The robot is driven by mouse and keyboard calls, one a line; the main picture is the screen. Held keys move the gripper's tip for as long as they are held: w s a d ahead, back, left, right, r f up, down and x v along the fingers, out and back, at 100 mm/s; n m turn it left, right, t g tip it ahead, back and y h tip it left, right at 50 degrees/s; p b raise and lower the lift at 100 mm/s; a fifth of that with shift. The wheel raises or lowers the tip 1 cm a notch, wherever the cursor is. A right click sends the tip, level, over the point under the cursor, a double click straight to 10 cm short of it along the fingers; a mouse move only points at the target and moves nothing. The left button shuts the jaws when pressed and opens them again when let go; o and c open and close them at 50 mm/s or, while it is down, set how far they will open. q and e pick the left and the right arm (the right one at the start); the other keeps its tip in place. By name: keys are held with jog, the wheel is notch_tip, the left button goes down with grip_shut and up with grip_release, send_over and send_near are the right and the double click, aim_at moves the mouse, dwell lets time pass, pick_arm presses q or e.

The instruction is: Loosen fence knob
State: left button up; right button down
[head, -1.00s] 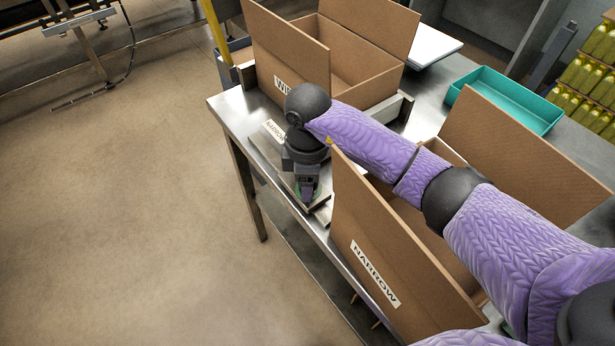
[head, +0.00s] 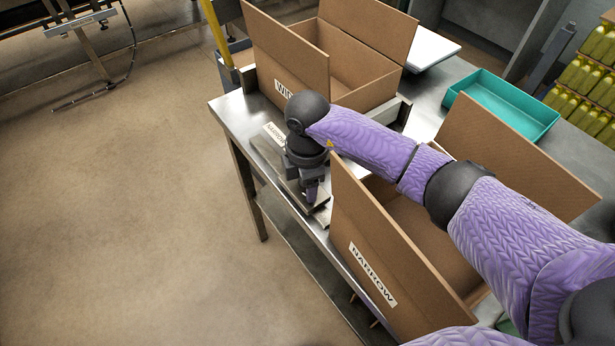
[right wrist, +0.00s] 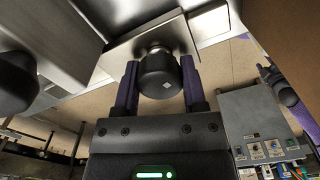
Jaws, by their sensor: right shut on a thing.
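The fence knob (right wrist: 160,74) is a dark, round knob with a small light diamond mark. In the right wrist view it sits between the two purple-faced fingers of my right gripper (right wrist: 161,82), which is shut on it. A metal shaft joins the knob to a steel plate (right wrist: 125,40). In the head view my right gripper (head: 312,192) points down at the table's left edge, beside the fence rail, and hides the knob there. My left gripper is not in view.
A box marked NARROW (head: 385,245) stands close to the right of my gripper, under my right arm. A box marked WIDE (head: 290,55) stands behind. A teal tray (head: 510,105) lies at the back right. Open floor (head: 110,200) is to the left.

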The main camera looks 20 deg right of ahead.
jog(key=n+p, duration=0.1)
jog(key=n, duration=0.2)
jog(key=shift+n, duration=0.4)
jog(key=n, duration=0.7)
jog(key=shift+s, duration=0.1)
jog(key=shift+f+n, duration=0.1)
jog(key=shift+n, duration=1.7)
jog(key=shift+s, duration=0.1)
jog(key=shift+c, duration=0.7)
grip_release()
